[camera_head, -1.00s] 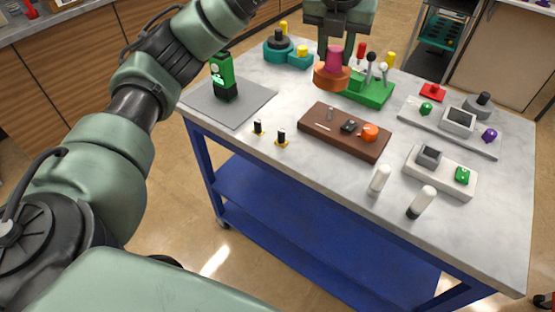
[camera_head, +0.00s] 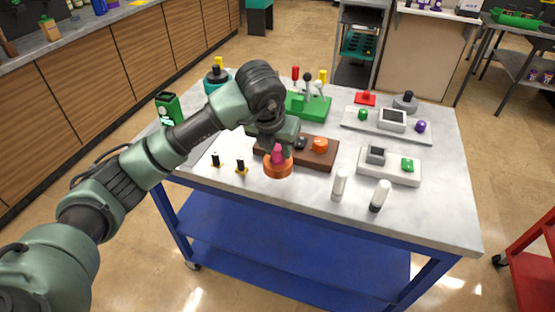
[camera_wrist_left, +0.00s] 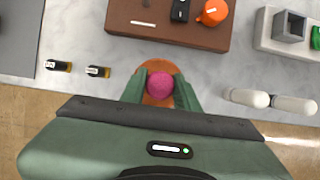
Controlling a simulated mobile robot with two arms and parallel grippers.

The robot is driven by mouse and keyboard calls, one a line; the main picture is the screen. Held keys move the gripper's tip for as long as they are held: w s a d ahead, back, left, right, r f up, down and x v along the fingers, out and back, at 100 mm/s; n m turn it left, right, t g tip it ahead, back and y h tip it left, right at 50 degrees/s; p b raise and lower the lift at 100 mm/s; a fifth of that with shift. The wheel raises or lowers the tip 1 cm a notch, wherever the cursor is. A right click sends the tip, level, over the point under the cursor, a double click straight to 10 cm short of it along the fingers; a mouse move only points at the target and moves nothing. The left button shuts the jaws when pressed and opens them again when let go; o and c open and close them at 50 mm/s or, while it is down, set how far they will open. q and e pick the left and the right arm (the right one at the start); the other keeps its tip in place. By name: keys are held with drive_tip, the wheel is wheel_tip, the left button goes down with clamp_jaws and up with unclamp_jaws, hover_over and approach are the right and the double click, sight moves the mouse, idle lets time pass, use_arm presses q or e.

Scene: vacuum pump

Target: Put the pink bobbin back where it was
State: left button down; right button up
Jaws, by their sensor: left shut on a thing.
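My left gripper (camera_head: 277,148) is shut on the pink part, with the orange base below the fingers. It is at the front edge of the table, in front of the brown board (camera_head: 328,162). I cannot tell whether the base touches the tabletop. In the left wrist view the bobbin's pink top (camera_wrist_left: 160,85) sits between the two green fingers, with the orange base (camera_wrist_left: 158,66) partly hidden under them. My right gripper is not in view.
Two small black-and-yellow pieces (camera_head: 241,166) stand left of the bobbin. Two white cylinders (camera_head: 339,185) stand to its right. A green stand (camera_head: 305,107) with several knobbed rods is behind the brown board. A white block (camera_head: 390,168) lies farther right.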

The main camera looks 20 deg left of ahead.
sight(276, 160)
use_arm(q)
drive_tip(key=shift+f, duration=0.6)
wheel_tip(276, 160, down, 4)
drive_tip(key=shift+r+p, duration=0.15)
drive_tip(key=shift+p, duration=0.25)
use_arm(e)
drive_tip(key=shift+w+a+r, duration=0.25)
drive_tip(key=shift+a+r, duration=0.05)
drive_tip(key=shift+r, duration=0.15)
use_arm(q)
drive_tip(key=c, duration=1.1)
unclamp_jaws()
drive_tip(key=shift+o, duration=0.2)
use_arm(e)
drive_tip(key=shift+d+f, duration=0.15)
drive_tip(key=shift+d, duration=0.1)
